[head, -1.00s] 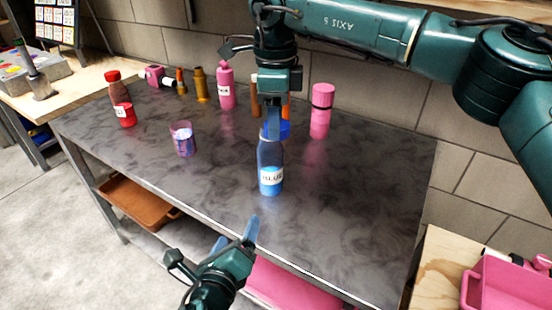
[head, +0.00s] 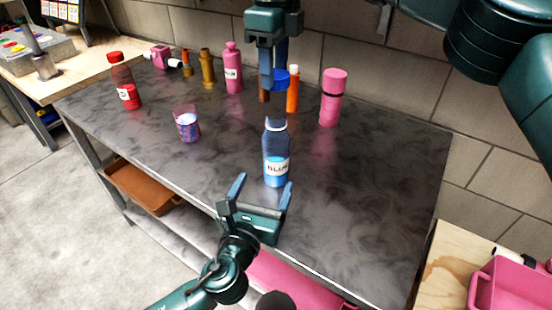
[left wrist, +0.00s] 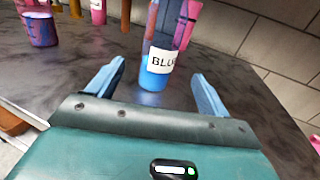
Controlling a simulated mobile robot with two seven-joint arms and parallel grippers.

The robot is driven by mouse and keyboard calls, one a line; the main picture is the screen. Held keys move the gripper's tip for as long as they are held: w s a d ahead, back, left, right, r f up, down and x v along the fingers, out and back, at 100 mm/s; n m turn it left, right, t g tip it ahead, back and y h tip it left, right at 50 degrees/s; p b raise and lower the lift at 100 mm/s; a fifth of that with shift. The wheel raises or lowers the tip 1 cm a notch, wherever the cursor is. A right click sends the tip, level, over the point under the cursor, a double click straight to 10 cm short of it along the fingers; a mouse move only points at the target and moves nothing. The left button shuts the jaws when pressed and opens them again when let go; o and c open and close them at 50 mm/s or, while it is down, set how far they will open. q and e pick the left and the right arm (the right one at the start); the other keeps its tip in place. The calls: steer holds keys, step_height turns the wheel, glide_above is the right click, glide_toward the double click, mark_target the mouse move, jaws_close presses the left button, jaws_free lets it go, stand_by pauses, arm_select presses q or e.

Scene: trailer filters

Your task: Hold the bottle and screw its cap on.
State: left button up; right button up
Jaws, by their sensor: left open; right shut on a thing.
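The bottle (head: 276,172) labelled BLUE stands upright on the dark table, its neck open with no cap on it. In the left wrist view the bottle (left wrist: 155,82) shows just beyond and between my left fingertips. My left gripper (head: 263,188) is open and empty, low at the table's front edge, its fingers pointing at the bottle without gripping it. My right gripper (head: 275,88) points down above the bottle, shut on a blue cap (head: 282,76). The cap is held clear above the bottle's neck and is partly hidden by the fingers.
Behind stand a pink bottle (head: 233,75), an orange bottle (head: 292,90) and a pink flask (head: 332,100). A patterned cup (head: 187,125) and a red bottle (head: 124,85) are on the left. The table's right side is clear. A wall runs behind.

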arm_select(q)
steer(key=x, duration=1)
steer(key=c, duration=1.5)
arm_select(e)
glide_above(275, 114)
steer(key=shift+s+f, duration=0.15)
steer(key=shift+f, duration=2.35)
steer(key=shift+f, duration=0.9)
steer(key=shift+f, duration=0.55)
